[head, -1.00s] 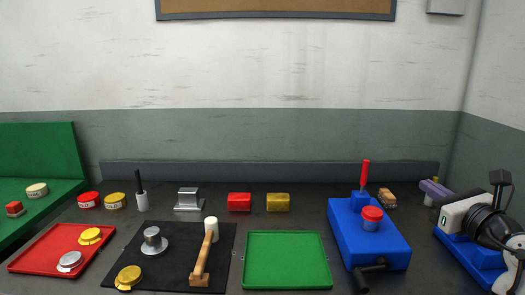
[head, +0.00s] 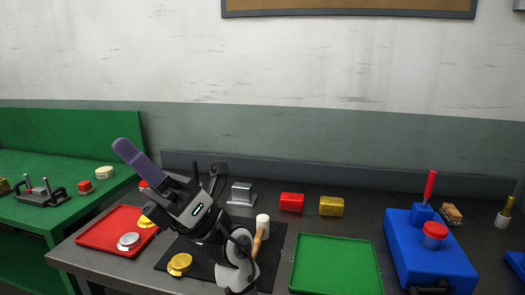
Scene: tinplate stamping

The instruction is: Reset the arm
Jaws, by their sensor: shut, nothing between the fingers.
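My arm rises from the bottom of the head view, left of centre, in front of the black mat. My gripper (head: 122,146) points up and to the left, with its purple fingers together and nothing held. It is in the air, in front of the back left part of the grey table. The arm hides part of the black mat (head: 269,272) and some things at the back left of the table.
On the table are a red tray (head: 92,238), a green tray (head: 336,266), a blue press (head: 412,248) with a red handle, a wooden-handled mallet (head: 262,222), and red (head: 291,201) and yellow (head: 331,206) blocks. A green bench (head: 35,166) stands at left.

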